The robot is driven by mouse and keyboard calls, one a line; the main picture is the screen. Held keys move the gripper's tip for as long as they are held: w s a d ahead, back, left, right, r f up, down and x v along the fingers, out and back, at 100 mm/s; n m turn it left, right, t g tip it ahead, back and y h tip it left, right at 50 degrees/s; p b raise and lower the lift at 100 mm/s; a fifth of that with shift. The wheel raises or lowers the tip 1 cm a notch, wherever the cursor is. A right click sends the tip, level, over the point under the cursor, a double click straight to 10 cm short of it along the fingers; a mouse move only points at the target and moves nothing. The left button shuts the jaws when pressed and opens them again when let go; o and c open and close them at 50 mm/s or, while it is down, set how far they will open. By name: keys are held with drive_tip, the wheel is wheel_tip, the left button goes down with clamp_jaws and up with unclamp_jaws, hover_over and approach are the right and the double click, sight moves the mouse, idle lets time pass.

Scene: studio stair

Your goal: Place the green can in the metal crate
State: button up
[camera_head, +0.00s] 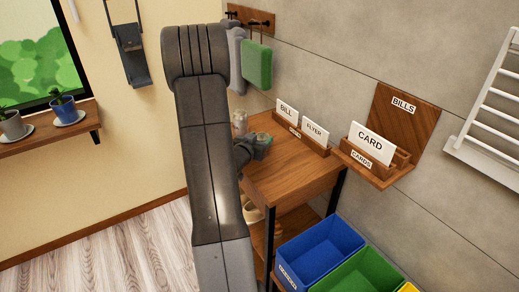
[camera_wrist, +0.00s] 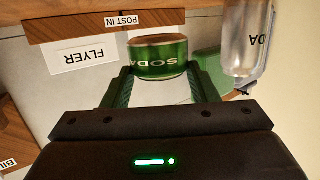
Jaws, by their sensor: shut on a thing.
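The green can (camera_wrist: 160,57), lettered SODA, is between the two fingers of my gripper (camera_wrist: 160,70) in the wrist view. My gripper is shut on it, and the lettering is upside down in that picture. I see no metal crate in either view.
A wooden letter holder (camera_head: 302,138) with BILL and FLYER cards is at the table's back. A CARDS holder (camera_head: 372,165) is on the wall. Blue (camera_head: 322,250) and green (camera_head: 358,275) bins stand below right. Floor at left is clear.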

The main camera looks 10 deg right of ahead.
drive_tip(key=shift+f, duration=2.1)
drive_tip(key=shift+f, duration=0.1)
drive_tip(key=o, duration=0.6)
drive_tip(key=shift+f, duration=0.1)
drive_tip(key=shift+c, duration=0.2)
drive_tip(key=o, duration=0.4)
drive_tip(key=shift+o, duration=0.2)
